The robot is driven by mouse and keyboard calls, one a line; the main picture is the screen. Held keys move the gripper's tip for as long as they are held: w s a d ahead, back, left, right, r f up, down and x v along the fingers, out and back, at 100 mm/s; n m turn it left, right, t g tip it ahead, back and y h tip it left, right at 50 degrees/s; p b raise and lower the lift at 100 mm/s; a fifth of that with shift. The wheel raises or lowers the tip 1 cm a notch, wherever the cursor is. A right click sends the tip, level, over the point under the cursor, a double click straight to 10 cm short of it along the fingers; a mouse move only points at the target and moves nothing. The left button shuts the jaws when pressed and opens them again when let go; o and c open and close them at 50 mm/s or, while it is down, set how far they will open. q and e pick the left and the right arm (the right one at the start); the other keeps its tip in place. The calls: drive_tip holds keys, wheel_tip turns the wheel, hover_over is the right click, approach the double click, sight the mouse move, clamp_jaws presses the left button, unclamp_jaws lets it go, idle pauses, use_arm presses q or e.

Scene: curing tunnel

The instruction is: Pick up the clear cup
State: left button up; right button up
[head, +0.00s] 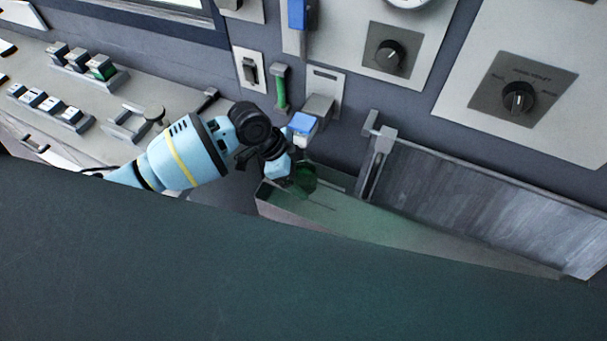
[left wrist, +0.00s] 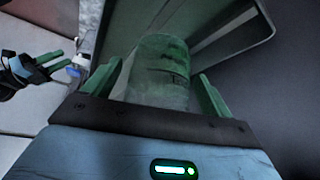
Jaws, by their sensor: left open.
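The clear cup (left wrist: 158,72) is see-through with a green tint. In the left wrist view it stands between the two green fingers of my left gripper (left wrist: 158,85), which are apart with gaps beside the cup. In the head view my left gripper (head: 302,176) is over the far-left end of a green-tinted trough (head: 350,215). The cup is hard to make out there, a dark green round shape at the fingertips.
A raised grey panel (head: 490,205) borders the trough's right side. A blue-topped block (head: 302,124) and a green handle (head: 281,88) sit on the wall close above my left gripper. A console with switches (head: 88,68) lies left. A large dark green surface (head: 250,280) fills the foreground.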

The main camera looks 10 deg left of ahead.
use_arm(q)
drive_tip(key=shift+c, duration=0.2)
drive_tip(key=shift+r, duration=0.1)
drive_tip(key=c, duration=1.2)
drive_tip(key=shift+r, duration=0.2)
drive_tip(key=shift+s+a+r, duration=0.1)
drive_tip(key=shift+s+a, duration=0.05)
drive_tip(key=shift+s, duration=0.45)
drive_tip(key=shift+s+a, duration=0.1)
drive_tip(key=shift+s, duration=0.5)
drive_tip(key=s+a, duration=0.3)
drive_tip(key=s, duration=1.2)
drive_tip(key=shift+s, duration=0.1)
